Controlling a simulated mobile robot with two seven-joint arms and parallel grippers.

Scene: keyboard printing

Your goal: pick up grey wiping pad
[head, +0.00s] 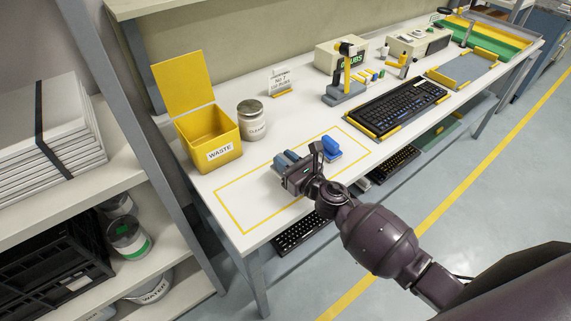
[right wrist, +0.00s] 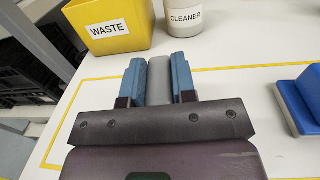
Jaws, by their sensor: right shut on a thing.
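The grey wiping pad (right wrist: 158,80) is a narrow grey block, seen in the right wrist view between the two blue fingers of my right gripper (right wrist: 158,86). The gripper is shut on it, with a finger against each side. In the head view my right gripper (head: 286,160) is low over the yellow-outlined area of the white table. There the pad is mostly hidden by the fingers, and I cannot tell whether it touches the table. My left gripper is not in view.
A blue block-like pad (head: 331,148) lies just right of the gripper. A yellow open-lidded WASTE bin (head: 208,140) and a CLEANER jar (head: 252,120) stand behind it. A black keyboard (head: 400,105) lies further right. The outlined area's left part is clear.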

